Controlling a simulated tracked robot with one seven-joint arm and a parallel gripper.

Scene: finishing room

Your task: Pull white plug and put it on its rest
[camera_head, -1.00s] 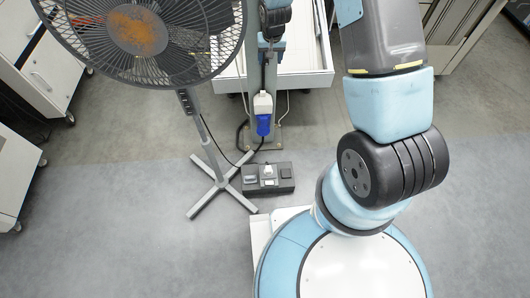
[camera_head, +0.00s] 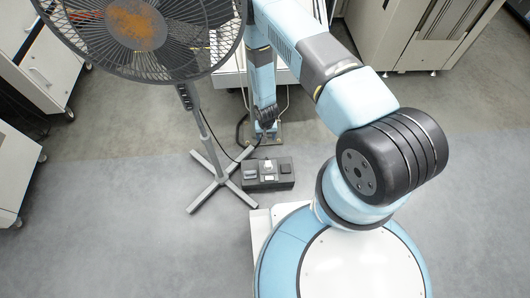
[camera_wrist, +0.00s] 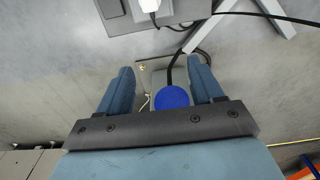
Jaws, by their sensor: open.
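A white plug (camera_head: 268,165) stands upright on a dark box (camera_head: 284,180) on the floor. It also shows, cut by the top edge, in the wrist view (camera_wrist: 149,5), with a black cable beside it. My gripper (camera_wrist: 160,66) is open. It points down, short of the dark box and apart from the white plug. A round blue part (camera_wrist: 170,98) shows between the bases of its fingers, and a black cable runs up from near it. Whether the fingers touch this part cannot be told. In the head view my arm hides most of it. I cannot tell which part is the plug's rest.
A pedestal fan (camera_head: 140,35) stands at left, its grey cross-shaped foot (camera_head: 222,178) close to the dark box. A grey base plate (camera_head: 265,140) lies behind the box. Cabinets (camera_head: 48,75) stand at left and back right.

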